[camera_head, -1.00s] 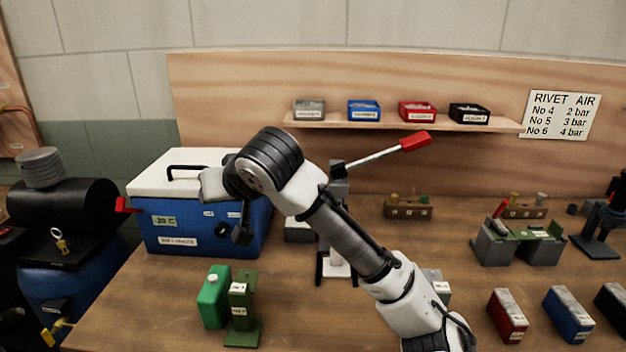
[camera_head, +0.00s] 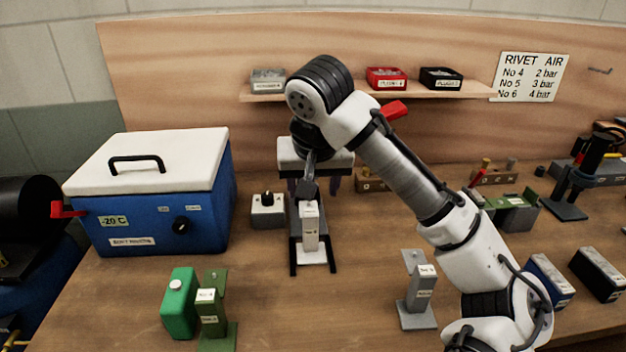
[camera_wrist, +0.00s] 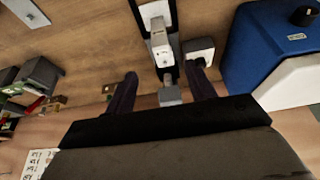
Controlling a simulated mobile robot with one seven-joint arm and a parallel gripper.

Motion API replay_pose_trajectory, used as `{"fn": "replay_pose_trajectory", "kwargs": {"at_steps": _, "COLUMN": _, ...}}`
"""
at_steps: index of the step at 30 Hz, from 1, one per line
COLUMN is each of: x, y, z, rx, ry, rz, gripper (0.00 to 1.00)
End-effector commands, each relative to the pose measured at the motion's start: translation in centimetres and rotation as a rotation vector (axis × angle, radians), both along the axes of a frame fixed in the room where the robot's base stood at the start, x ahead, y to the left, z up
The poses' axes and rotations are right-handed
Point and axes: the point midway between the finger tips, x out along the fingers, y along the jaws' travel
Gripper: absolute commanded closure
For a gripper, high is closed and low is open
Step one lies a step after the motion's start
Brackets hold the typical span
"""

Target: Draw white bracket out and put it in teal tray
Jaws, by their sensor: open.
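A white labelled block (camera_head: 310,228), possibly the white bracket, stands upright in a narrow dark fixture (camera_head: 293,256) with a white base plate. It also shows in the wrist view (camera_wrist: 160,42), top centre. My gripper (camera_head: 326,186) is open, behind and above the fixture, its dark fingers pointing down. In the wrist view my gripper (camera_wrist: 161,70) has its fingers spread either side of the fixture's grey end (camera_wrist: 170,96), with nothing visibly held. I see no tray that is clearly teal.
A blue cooler (camera_head: 160,220) with a white lid stands left, a small grey-white box (camera_head: 267,211) beside the fixture. A green canister (camera_head: 180,303) and green stand (camera_head: 213,312) are in front; a grey stand (camera_head: 417,291) is right. A shelf (camera_head: 365,96) holds small trays.

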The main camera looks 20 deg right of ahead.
Motion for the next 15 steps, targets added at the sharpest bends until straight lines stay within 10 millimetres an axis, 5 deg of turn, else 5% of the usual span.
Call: {"fn": "replay_pose_trajectory", "kwargs": {"at_steps": 15, "x": 3.5, "y": -1.0, "z": -8.8, "rx": 0.001, "ry": 0.002, "rz": 0.001, "gripper": 0.45}}
